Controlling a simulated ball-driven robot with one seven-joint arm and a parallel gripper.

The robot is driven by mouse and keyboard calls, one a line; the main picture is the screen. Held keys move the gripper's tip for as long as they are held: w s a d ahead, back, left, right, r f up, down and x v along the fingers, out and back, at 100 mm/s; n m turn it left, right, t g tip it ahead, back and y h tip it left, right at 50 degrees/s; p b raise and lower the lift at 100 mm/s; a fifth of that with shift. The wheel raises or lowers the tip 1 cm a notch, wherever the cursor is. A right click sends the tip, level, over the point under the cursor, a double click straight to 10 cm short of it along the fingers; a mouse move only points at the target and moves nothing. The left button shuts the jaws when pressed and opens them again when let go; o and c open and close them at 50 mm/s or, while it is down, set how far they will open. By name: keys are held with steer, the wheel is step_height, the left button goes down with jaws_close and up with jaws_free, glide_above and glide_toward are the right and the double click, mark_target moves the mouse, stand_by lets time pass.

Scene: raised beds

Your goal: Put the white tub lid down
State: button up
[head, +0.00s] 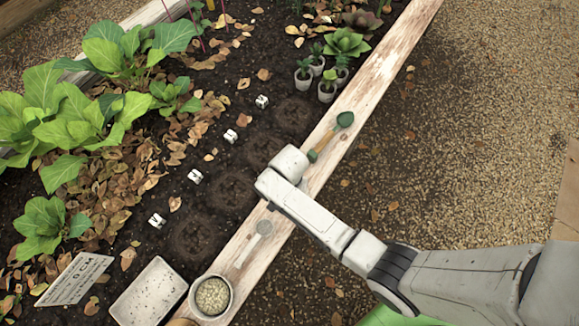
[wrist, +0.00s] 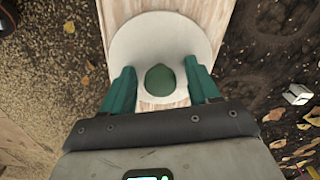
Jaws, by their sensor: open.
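The white tub lid (wrist: 128,42) is a round white disc with a green knob (wrist: 160,80) in the wrist view. It shows against the pale wooden edge board (wrist: 205,8) of the bed, and I cannot tell if it lies flat on the wood. My gripper (wrist: 162,88) is open, its two teal fingers spread left and right of the knob, with a gap on each side. The fingers overlap the lid's near edge in the picture. In the head view my arm hides the lid and the fingers.
Several potted succulents (head: 327,86) stand beyond. A white tray (head: 150,291) and a sign (head: 75,278) are at lower left. Gravel (head: 480,130) is clear at right.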

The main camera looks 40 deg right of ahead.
step_height(320, 180, up, 12)
steer(key=p, duration=0.3)
steer(key=shift+r+p, duration=0.15)
steer(key=shift+p, duration=0.15)
steer(key=s+d+r+n, duration=0.4)
steer(key=s+r+n, duration=0.1)
steer(key=s, duration=0.3)
steer(key=s+d+r+n+t, duration=0.1)
steer(key=s+d+r+n, duration=0.3)
steer(key=s, duration=0.4)
steer(key=shift+s+r+n, duration=0.15)
steer(key=shift+r+n, duration=0.75)
steer(key=shift+n, duration=0.1)
